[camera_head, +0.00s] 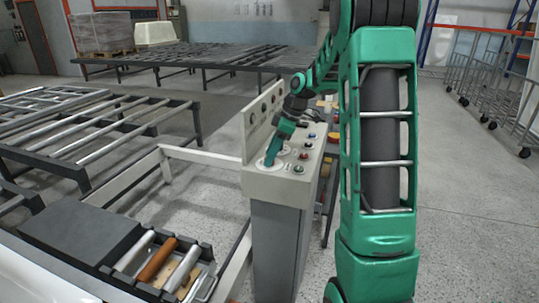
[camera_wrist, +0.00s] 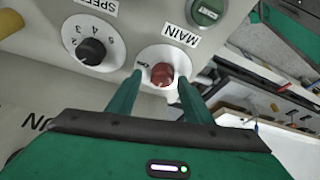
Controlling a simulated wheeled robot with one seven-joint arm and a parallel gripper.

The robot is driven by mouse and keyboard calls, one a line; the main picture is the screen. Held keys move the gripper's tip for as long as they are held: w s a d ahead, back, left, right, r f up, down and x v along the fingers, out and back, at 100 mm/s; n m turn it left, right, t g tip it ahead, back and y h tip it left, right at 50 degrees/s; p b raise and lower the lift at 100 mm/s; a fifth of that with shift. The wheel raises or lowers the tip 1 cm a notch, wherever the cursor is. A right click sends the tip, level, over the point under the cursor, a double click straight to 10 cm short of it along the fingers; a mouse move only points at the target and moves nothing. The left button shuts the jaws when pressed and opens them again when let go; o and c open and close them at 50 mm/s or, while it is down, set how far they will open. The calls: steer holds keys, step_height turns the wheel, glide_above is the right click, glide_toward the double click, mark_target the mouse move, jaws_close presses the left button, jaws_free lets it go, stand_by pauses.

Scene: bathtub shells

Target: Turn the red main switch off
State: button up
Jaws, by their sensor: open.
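The red main switch (camera_wrist: 162,74) is a round red knob on a white plate, beside the label MAIN, in the wrist view. Small lettering sits on the plate to the left of the knob; I cannot read the knob's setting for sure. My gripper (camera_wrist: 160,82) is open, with one green finger on each side of the knob in the picture. I cannot tell whether the fingers touch it. In the head view my gripper (camera_head: 268,167) points down at the near left part of the grey control console (camera_head: 262,187), and it hides the switch there.
A black speed dial (camera_wrist: 91,51) is left of the switch, and a green button (camera_wrist: 206,12) is above right. Several coloured buttons lie on the console's right side. A roller table (camera_head: 90,125) stands left, and wire carts (camera_head: 495,85) stand far right.

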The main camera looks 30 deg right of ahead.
steer(key=v, duration=1)
steer(key=shift+d+r, duration=0.15)
steer(key=shift+r, duration=0.15)
